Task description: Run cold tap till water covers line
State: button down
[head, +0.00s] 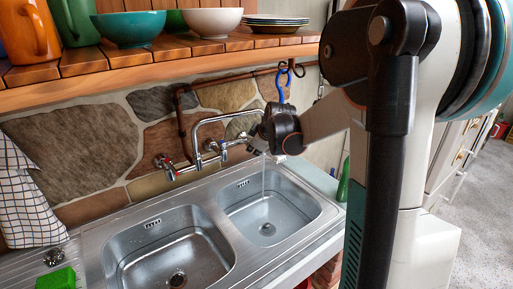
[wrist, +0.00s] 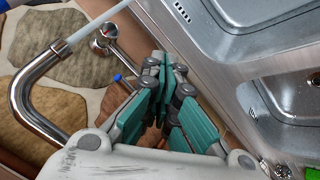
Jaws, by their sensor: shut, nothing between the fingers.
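The steel mixer tap (head: 203,130) stands on the stone wall behind a double sink (head: 190,210). A thin stream of water (head: 263,180) falls from its spout into the right basin (head: 290,205); the drain there shows and I cannot make out a fill line. The stream also shows in the wrist view (wrist: 95,22). The cold tap has a blue lever (wrist: 122,80), close beside my fingers; I cannot tell whether they touch. The red-marked hot tap (head: 165,165) is to the left. My gripper (head: 254,148) is shut and empty; it also shows in the wrist view (wrist: 158,65).
A wooden shelf (head: 120,72) with bowls, plates and jugs runs above the sink. A blue item (head: 282,82) hangs from a hook close to my gripper. A green bottle (head: 343,180) stands right of the sink, and a green sponge (head: 56,280) lies at front left.

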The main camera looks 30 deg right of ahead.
jog(key=s+d+r+p, duration=0.2)
jog(key=s+r, duration=0.3)
jog(key=r, duration=0.2)
dwell(7.3)
